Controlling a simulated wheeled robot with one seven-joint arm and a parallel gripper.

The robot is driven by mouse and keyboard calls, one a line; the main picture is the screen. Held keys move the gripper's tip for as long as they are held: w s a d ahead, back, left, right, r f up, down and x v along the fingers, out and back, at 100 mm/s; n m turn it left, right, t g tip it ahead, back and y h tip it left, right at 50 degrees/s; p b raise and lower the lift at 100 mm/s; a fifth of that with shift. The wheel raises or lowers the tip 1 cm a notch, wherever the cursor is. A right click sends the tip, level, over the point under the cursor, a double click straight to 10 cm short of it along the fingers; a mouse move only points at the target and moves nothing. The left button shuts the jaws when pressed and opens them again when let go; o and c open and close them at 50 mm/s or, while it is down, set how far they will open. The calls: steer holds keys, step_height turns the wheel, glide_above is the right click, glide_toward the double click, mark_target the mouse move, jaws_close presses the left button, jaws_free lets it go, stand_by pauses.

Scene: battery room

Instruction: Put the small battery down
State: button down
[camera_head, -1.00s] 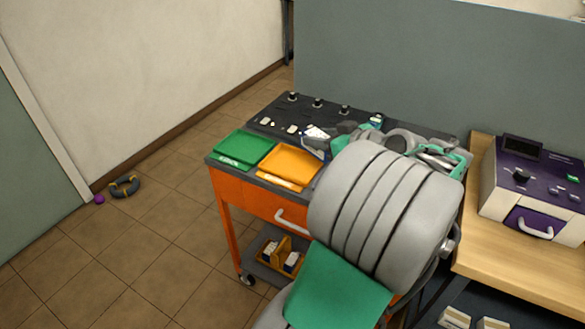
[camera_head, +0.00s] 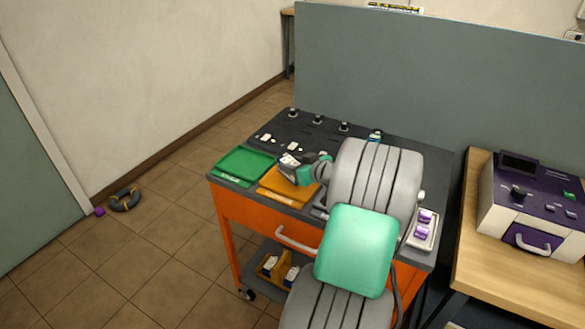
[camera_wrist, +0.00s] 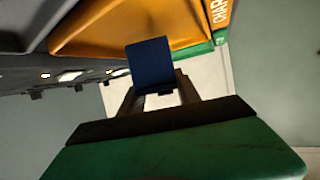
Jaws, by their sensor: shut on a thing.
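My gripper (camera_wrist: 156,88) is shut on the small battery (camera_wrist: 150,62), a dark blue block held between the two fingers in the wrist view. In the head view my gripper (camera_head: 294,166) is over the orange tray (camera_head: 272,192) on the cart, at its rear part. In the wrist view the orange tray (camera_wrist: 100,28) shows beyond the battery, with part of a white label on its edge. I cannot tell whether the battery touches the tray. The green tray (camera_head: 240,164) lies just left of the orange one and looks empty.
The orange cart (camera_head: 265,218) has a dark top with several knobs and small white pieces at the back. A pale tray with purple items (camera_head: 424,230) is at its right. A bench with a purple and white machine (camera_head: 535,205) stands at right. A grey partition (camera_head: 430,90) is behind.

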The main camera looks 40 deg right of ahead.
steer(key=shift+d+f, duration=0.1)
steer(key=shift+f, duration=0.8)
steer(key=c, duration=1.3)
jaws_free()
steer(key=shift+f, duration=0.15)
steer(key=o, duration=0.4)
steer(key=shift+s, duration=0.1)
steer(key=shift+o, duration=0.2)
